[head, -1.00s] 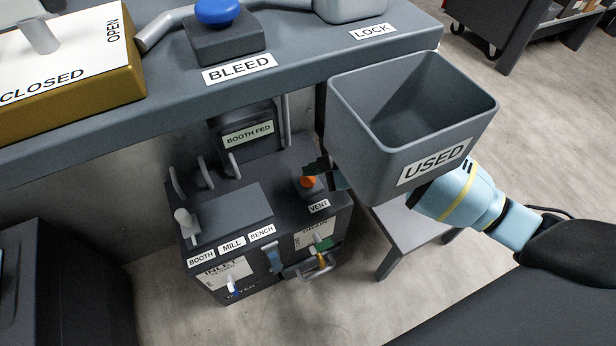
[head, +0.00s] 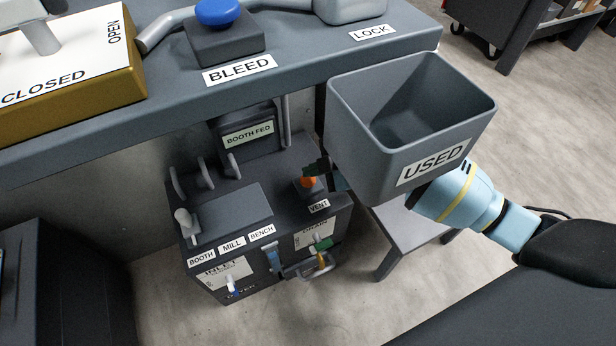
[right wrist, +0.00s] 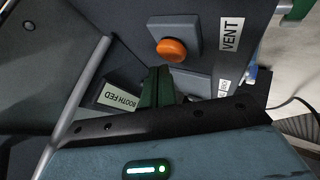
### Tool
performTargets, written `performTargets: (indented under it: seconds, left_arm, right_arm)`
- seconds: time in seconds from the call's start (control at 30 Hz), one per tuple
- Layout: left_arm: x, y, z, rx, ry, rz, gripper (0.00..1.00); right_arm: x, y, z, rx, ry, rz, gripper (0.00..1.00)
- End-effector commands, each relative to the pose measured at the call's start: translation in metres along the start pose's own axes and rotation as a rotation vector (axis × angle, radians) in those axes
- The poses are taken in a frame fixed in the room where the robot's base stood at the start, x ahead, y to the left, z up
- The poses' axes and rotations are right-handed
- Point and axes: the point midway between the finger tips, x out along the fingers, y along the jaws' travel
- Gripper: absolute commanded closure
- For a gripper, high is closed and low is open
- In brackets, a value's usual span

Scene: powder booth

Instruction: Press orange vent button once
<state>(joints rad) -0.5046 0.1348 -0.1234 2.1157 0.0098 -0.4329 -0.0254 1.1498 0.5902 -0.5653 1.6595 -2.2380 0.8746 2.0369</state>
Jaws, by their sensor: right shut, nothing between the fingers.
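The orange vent button (head: 308,182) sits on a dark square base on top of the low cabinet, behind the VENT label (head: 319,206). It shows whole in the right wrist view (right wrist: 172,51). My right gripper (head: 318,167) reaches in from the right, behind the USED bin, its dark green fingertips just behind and above the button in the head view. The bin hides part of my right wrist. My left gripper is not identifiable.
The grey USED bin (head: 350,150) hangs from the bench edge (head: 290,85), close beside my right arm. The bench overhangs the cabinet (head: 255,180). A grey stool (head: 405,235) stands to the right.

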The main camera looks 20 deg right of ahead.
Motion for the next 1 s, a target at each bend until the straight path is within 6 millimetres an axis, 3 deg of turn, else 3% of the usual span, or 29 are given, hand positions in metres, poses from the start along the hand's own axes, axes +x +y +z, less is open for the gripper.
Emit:
performTargets:
  seconds: [1.0]
  left_arm:
    - [-0.0045, 0.0005, -0.0023, 0.0, 0.004, 0.0, 0.67]
  right_arm:
    - [0.0074, -0.0054, 0.0055, 0.002, 0.0, 0.0, 1.0]
